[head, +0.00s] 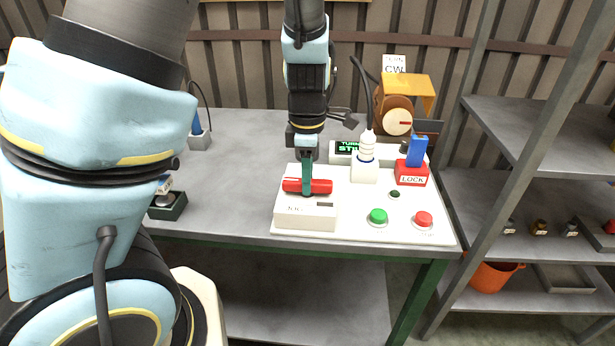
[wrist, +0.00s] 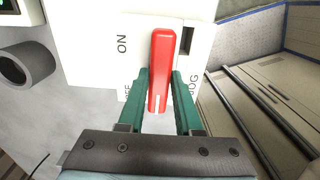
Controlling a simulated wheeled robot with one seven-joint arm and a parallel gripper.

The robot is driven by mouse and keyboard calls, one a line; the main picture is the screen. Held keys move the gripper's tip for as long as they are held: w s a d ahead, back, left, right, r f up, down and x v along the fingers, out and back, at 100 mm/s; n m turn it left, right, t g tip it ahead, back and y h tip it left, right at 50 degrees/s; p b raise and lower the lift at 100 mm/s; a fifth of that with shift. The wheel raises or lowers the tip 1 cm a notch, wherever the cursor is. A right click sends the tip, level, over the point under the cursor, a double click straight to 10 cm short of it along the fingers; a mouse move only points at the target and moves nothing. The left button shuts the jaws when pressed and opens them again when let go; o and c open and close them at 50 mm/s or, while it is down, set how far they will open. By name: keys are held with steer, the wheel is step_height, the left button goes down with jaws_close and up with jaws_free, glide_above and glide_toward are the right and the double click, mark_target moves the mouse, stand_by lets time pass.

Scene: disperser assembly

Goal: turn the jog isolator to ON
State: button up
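The jog isolator is a white box (head: 306,214) at the front left of the white panel on the table, with a red bar handle (head: 321,186) on top. In the head view the handle lies left to right. In the wrist view the red handle (wrist: 162,62) runs up and down, with a white mark at its lower end. ON is printed to its upper left, OFF at lower left partly hidden, and JOG at right. My gripper (head: 307,186) points down over the handle, its green fingers on either side. Whether both fingers press on it is unclear.
Right of the box are a green button (head: 377,216) and a red button (head: 424,219). Behind stand a white bottle (head: 365,163), a red LOCK block (head: 411,175) and an orange-framed dial unit (head: 397,122).

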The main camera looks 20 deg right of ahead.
jaws_close()
steer(key=shift+m, duration=0.3)
steer(key=m, duration=0.2)
steer(key=shift+m+p, duration=0.4)
steer(key=m, duration=0.3)
steer(key=shift+m, duration=0.4)
steer(key=m, duration=1)
steer(key=shift+m, duration=0.3)
steer(key=o, duration=0.5)
jaws_free()
steer(key=shift+b, duration=0.3)
